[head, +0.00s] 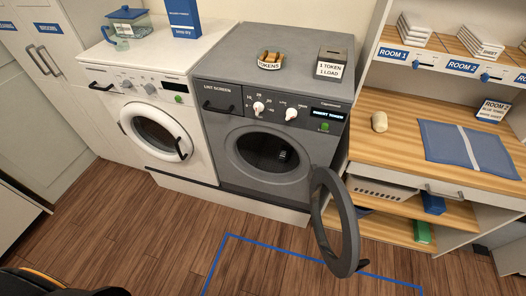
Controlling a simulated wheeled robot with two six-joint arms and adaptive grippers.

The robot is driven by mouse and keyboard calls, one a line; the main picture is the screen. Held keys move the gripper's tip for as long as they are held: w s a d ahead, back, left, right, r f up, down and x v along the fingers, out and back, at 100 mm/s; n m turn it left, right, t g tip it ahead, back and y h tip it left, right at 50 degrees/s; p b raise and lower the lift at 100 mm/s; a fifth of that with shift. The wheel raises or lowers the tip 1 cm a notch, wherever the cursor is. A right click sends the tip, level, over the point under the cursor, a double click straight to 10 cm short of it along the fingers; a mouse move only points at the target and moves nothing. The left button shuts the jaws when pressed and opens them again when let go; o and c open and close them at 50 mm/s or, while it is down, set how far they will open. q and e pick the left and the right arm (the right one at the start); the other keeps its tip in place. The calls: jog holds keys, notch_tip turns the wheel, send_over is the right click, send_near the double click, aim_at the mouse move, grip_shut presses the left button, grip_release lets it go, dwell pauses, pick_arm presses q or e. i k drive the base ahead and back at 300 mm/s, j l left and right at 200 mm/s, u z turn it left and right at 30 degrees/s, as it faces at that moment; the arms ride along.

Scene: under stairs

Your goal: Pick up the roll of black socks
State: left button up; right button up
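The grey dryer (222,130) stands in the middle with its round door (350,225) swung open to the right. Inside its dark drum opening (243,152) a small dark thing with pale marks (283,156) shows at the right side; it may be the roll of black socks, but it is too dark and small to be sure. No other black roll shows. Neither gripper can be made out; only a black part of mine with an orange edge shows at the bottom left.
A white washer (190,120) with a shut door stands left. A token bowl (270,60) and a token sign (331,63) sit on the dryer. Right, a wooden counter (400,143) holds a cream roll (379,121) and blue mat (465,147). Blue tape (285,246) marks open floor.

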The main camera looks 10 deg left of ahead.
aim_at(283, 156)
jog(key=u, duration=5.4)
jog(key=z, duration=5.4)
jog(key=i+j+z, duration=0.2)
jog(key=i+j, duration=0.45)
jog(key=j, duration=0.15)
